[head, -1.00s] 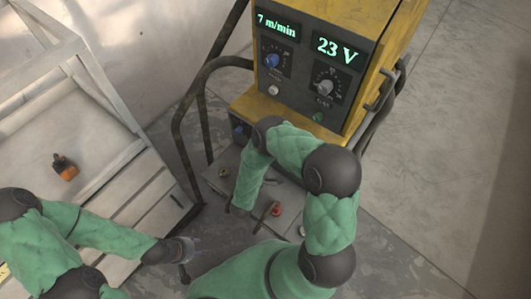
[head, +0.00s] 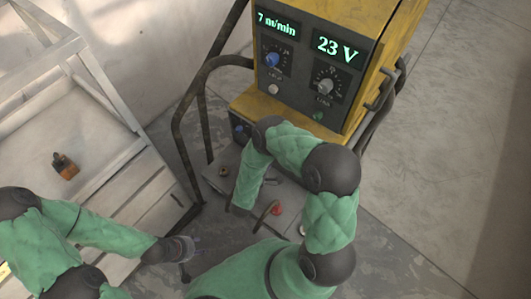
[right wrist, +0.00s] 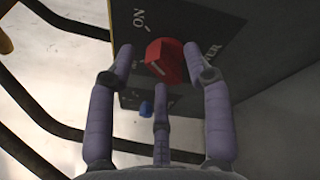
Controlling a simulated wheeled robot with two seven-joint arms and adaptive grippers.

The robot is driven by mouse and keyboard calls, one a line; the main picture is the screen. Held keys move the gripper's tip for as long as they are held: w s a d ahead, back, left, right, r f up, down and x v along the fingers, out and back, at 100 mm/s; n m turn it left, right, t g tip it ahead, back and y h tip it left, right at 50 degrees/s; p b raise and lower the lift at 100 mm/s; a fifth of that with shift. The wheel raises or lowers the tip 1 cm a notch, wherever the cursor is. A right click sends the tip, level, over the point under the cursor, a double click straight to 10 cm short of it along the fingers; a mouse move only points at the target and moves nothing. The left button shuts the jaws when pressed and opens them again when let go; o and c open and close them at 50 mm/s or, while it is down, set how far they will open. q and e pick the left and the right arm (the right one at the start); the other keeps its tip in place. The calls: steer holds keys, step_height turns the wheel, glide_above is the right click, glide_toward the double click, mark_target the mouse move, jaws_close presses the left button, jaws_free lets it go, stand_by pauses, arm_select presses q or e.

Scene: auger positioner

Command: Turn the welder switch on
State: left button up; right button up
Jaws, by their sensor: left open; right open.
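The yellow welder (head: 385,30) stands at top centre in the head view, its dark panel lit with "7 m/min" and "23 V". The red switch knob (right wrist: 165,62) shows in the right wrist view on a dark panel, near the words "ON" and "POWER". Its exact setting is hard to read. My right gripper (right wrist: 162,73) is open, its purple fingers spread on either side of the knob, with a third finger below; contact cannot be told. In the head view my right arm hides this gripper and the switch. My left gripper (head: 190,250) is open and empty, away from the welder.
A blue knob (head: 272,60) and a grey knob (head: 324,86) sit on the welder's front. Dark tube rails (head: 178,125) flank the welder. A pale workbench (head: 110,150) with an orange-black item (head: 65,166) stands at left. Floor at right is clear.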

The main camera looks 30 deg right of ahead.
steer(key=shift+a, duration=0.1)
steer(key=v, duration=1.2)
steer(key=shift+w, duration=0.1)
stand_by(0.3)
